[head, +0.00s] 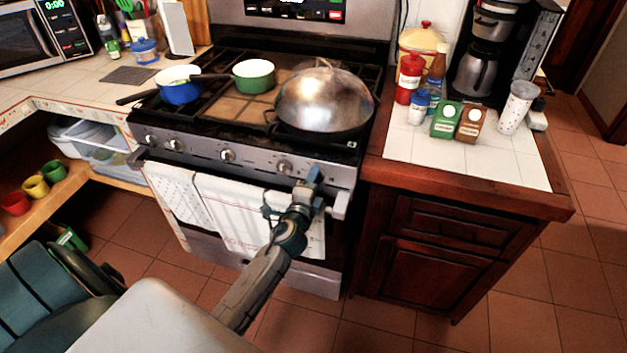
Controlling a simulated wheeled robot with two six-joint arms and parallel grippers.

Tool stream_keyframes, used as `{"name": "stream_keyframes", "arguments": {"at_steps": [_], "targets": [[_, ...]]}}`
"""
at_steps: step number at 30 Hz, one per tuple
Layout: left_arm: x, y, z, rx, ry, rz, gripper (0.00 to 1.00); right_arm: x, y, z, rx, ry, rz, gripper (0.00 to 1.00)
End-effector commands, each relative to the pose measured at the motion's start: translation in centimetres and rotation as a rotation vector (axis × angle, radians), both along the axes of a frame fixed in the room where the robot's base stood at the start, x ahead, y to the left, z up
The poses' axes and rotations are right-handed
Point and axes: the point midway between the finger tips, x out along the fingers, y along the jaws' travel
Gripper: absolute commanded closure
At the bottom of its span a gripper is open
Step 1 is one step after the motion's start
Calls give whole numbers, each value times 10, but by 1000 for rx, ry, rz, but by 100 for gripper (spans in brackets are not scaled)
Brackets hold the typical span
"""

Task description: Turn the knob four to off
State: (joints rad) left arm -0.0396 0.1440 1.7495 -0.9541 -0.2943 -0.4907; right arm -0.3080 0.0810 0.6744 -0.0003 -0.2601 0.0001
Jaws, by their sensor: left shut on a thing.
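The stove's front panel (205,152) carries a row of silver knobs, with two at the left, a middle knob (227,155) and one right of centre (284,167). My left gripper (316,176) is at the right end of this panel. It is shut on what appears to be the rightmost knob, which its fingers and wrist hide. I cannot read the knob's setting. My right gripper is not in view.
A large domed pan (324,100), a green pot (254,76) and a blue pot (181,88) stand on the stove. White towels (232,207) hang from the oven handle below my left wrist. Jars and a coffee maker (490,50) stand on the right counter.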

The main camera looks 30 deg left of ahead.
Motion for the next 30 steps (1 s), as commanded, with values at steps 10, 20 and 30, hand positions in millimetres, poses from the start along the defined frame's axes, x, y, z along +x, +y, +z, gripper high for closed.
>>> {"name": "stream_keyframes", "arguments": {"at_steps": [10,20,30], "targets": [[-1,0,-2,15,7,0,80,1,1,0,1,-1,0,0],[0,0,-1,14,5,0,36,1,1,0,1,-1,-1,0],[-9,-2,-2,13,5,0,36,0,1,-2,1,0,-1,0]]}}
